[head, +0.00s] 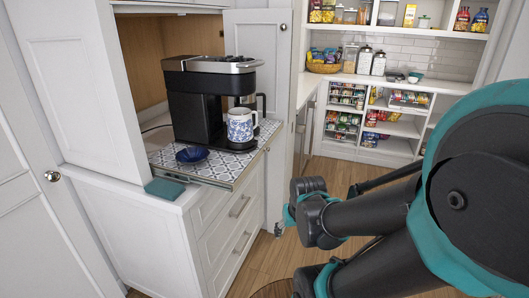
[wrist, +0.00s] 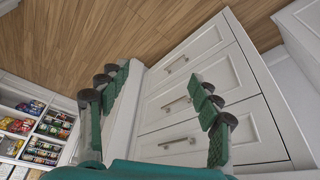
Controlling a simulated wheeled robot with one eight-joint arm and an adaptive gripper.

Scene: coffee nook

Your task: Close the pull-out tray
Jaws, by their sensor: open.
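The pull-out tray (head: 222,171) has a blue-and-white patterned top and sticks out of the cabinet above the drawers. A black and silver coffee machine (head: 197,95), a blue-patterned mug (head: 241,124) and a small dark blue bowl (head: 191,154) stand on it. My gripper (wrist: 158,75) is open and empty in the wrist view, its green-padded fingers spread before the white drawer fronts. The tray is not clearly visible in that view. In the head view my arm fills the right side, and I cannot make out the fingers there.
White drawers (head: 232,232) with bar handles stand below the tray; they also fill the wrist view (wrist: 232,75). Tall white doors (head: 75,75) flank the opening. A teal item (head: 165,188) lies on the counter's front corner. Wooden floor (head: 262,262) is free before the drawers. Pantry shelves stand behind.

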